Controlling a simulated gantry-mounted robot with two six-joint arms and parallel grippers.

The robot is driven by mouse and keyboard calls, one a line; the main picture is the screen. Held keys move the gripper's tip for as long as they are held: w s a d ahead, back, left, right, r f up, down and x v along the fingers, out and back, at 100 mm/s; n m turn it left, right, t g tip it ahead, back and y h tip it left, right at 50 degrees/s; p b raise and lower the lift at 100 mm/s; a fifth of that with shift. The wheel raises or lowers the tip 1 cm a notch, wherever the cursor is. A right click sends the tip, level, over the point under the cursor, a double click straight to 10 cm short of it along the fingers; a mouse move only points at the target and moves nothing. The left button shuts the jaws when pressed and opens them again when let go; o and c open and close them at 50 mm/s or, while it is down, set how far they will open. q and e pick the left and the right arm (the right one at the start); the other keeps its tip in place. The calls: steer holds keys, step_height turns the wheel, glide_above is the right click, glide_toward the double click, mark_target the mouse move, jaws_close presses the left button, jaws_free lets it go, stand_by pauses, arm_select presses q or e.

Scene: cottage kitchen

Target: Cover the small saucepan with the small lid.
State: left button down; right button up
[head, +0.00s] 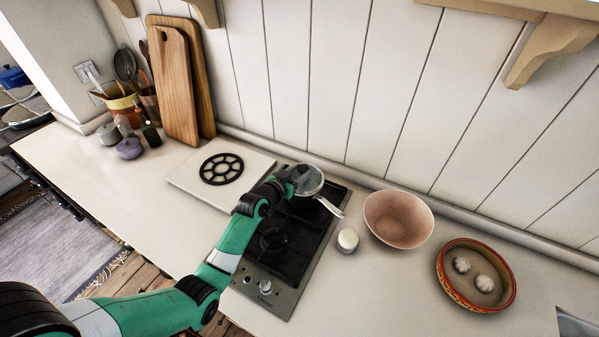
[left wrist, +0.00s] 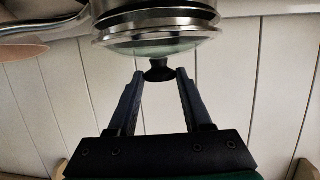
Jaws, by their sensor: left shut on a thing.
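The small saucepan (head: 316,186) is shiny metal and stands on the back burner of the hob, its handle pointing towards the front right. My left gripper (head: 298,178) is over its left side and hides part of it. In the left wrist view the picture is upside down: the saucepan (left wrist: 160,15) is at the top. The small glass lid (left wrist: 155,45) lies against its rim, looking about level. The lid's dark knob (left wrist: 158,72) is between the fingertips of my left gripper (left wrist: 158,76), which is shut on it. My right gripper is not in view.
The black hob (head: 275,240) has a free front burner. A white jar (head: 348,241), a pink bowl (head: 398,219) and a red-rimmed dish (head: 476,275) with garlic stand to its right. A pale board with a black trivet (head: 222,169) lies to its left. The wall is close behind.

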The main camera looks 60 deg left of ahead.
arm_select(q)
steer(key=shift+f+b, duration=0.35)
steer(key=shift+f, duration=0.1)
steer(key=c, duration=0.6)
jaws_free()
steer(key=shift+s+d+r+p, duration=0.3)
steer(key=shift+s+p, duration=0.2)
steer(key=shift+p, duration=0.25)
steer(key=p+v, duration=0.3)
steer(key=shift+s+d+r, duration=0.1)
steer(key=shift+s+d, duration=0.1)
steer(key=shift+s, duration=0.15)
steer(key=p, duration=0.3)
glide_toward(300, 173)
steer(key=shift+s, duration=0.55)
steer(key=shift+d+r, duration=0.15)
steer(key=shift+d, duration=0.3)
